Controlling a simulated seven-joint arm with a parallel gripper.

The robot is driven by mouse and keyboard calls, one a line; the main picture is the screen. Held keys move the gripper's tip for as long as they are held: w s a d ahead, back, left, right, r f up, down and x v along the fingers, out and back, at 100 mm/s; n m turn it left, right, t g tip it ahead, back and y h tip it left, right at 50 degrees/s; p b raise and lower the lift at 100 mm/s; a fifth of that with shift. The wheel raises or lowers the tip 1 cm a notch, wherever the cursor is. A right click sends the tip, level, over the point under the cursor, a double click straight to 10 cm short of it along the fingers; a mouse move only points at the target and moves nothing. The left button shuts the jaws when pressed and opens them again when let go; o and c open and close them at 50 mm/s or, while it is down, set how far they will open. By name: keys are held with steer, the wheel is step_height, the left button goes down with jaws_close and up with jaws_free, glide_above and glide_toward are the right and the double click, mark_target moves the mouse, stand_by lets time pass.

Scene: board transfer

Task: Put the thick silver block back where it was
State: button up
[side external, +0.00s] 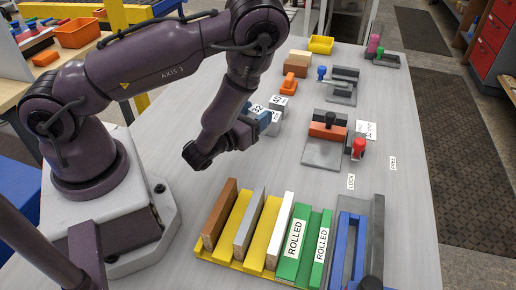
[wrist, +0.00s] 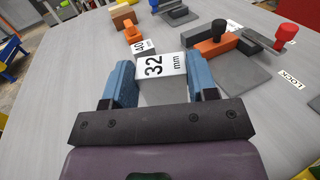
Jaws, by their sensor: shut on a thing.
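My gripper (wrist: 155,92) has its blue fingers on both sides of a silver block labelled "32 mm" (wrist: 162,66) and is shut on it. In the side external view my gripper (side external: 252,124) is low over the table's middle, and the held block (side external: 272,123) shows partly behind the fingers. I cannot tell whether it touches the table. A second silver block, labelled "40" (wrist: 144,47), stands just beyond it; it also shows in the side external view (side external: 279,103).
An orange-and-grey clamp (side external: 328,132) with a red knob stands right of the blocks, near "LOCK" and "FREE" labels. A yellow rack (side external: 228,252) of upright boards and green "ROLLED" pieces is in front. An orange piece (side external: 289,83) and wooden blocks (side external: 297,66) lie behind.

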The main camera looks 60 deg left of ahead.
steer(key=shift+s+f, duration=0.1)
steer(key=shift+f, duration=3.7)
steer(key=shift+f, duration=0.15)
steer(key=o, duration=1.1)
